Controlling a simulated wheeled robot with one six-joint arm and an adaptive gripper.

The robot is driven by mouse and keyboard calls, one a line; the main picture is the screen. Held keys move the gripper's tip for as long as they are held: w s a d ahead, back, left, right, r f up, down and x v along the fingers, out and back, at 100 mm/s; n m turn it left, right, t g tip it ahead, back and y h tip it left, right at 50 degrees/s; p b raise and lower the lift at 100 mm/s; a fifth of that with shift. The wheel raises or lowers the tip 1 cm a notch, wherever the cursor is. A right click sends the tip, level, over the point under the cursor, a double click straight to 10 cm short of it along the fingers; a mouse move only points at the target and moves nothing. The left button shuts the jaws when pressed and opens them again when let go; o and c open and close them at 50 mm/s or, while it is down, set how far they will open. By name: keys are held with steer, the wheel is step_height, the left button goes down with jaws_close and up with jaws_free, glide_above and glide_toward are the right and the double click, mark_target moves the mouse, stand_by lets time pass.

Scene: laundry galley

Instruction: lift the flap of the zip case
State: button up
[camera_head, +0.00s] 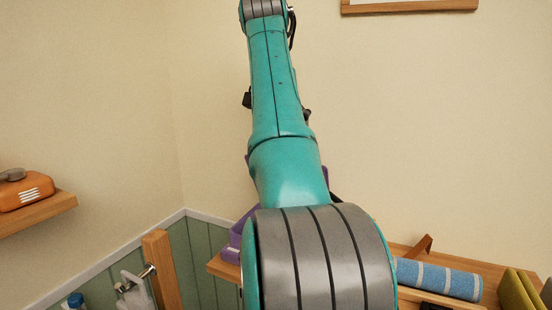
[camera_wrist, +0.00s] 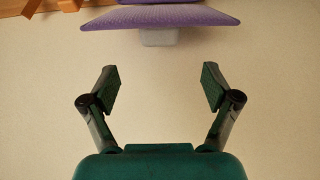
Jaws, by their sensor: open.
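The purple zip case (camera_head: 240,232) stands on a wooden shelf in the head view, mostly hidden behind my arm. In the wrist view a broad purple panel (camera_wrist: 160,17) of it spans the top of the picture, with a pale grey tab (camera_wrist: 159,38) at its near edge. I cannot tell from these views how far the flap is raised. My gripper (camera_wrist: 160,78) is open and empty, its two fingers wide apart. The fingertips are apart from the tab in the picture, with plain wall showing between them. The gripper is out of sight in the head view.
The wooden shelf (camera_head: 220,268) also holds a blue striped roll (camera_head: 438,278) and olive-green items (camera_head: 520,290) at the right. An orange telephone (camera_head: 25,190) sits on another shelf (camera_head: 40,213) at the left.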

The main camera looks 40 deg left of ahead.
steer(key=x, duration=0.9)
steer(key=shift+w+f, duration=0.1)
steer(key=shift+w, duration=0.1)
jaws_close()
steer(key=shift+w, duration=0.1)
